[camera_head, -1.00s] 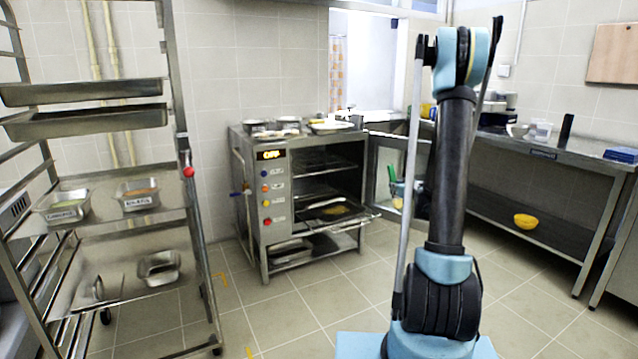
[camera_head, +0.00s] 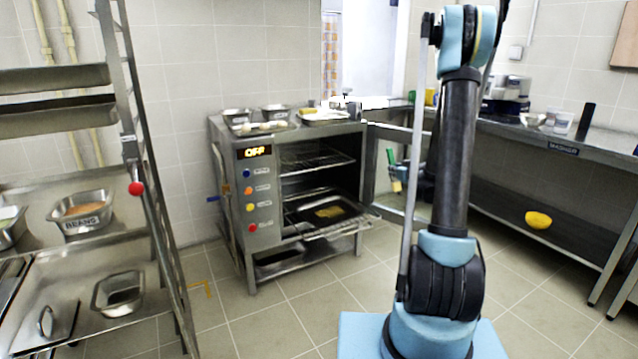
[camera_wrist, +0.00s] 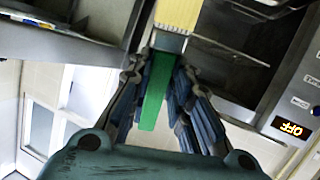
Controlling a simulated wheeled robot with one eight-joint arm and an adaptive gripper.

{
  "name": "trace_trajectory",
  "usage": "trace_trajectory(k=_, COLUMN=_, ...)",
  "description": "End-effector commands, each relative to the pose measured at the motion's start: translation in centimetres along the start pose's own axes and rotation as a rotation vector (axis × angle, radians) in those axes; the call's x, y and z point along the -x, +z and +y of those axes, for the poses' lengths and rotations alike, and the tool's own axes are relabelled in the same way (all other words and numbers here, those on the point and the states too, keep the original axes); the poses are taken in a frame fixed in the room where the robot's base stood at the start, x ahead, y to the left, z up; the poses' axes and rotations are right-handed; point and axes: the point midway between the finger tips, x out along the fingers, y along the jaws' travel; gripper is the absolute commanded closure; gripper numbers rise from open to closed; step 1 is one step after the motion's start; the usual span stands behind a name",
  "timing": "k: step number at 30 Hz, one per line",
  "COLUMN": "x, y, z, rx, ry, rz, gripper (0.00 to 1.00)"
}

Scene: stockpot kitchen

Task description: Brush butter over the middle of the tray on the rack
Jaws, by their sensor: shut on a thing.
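A dark tray (camera_head: 332,214) with a yellow patch in its middle sits on a wire rack (camera_head: 345,229) that sticks out of the open oven (camera_head: 255,200). My gripper (camera_wrist: 157,78) is shut on the green handle of a brush (camera_wrist: 154,97). The brush's yellow end points away from my gripper in the wrist view. In the head view the green brush (camera_head: 394,178) shows left of my arm, right of the oven and apart from the tray. My gripper is partly hidden behind my arm there.
The oven door (camera_head: 385,165) stands open on the right. A tall shelf trolley (camera_head: 150,215) with metal pans stands at the left. A steel table (camera_head: 540,150) with a yellow bowl (camera_head: 538,220) on its lower shelf is at the right. Tiled floor before the oven is clear.

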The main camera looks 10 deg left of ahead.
Motion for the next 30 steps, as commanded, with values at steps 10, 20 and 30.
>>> trace_trajectory(k=10, x=-1.2, y=-0.3, z=-1.1, rx=0.006, ry=-0.018, rz=0.003, gripper=1.0)
trace_trajectory(k=20, x=-11.9, y=-0.8, z=-7.6, rx=0.038, ry=-0.125, rz=0.028, gripper=1.0)
trace_trajectory(k=30, x=-23.1, y=-0.2, z=-19.0, rx=0.076, ry=-0.253, rz=0.059, gripper=1.0)
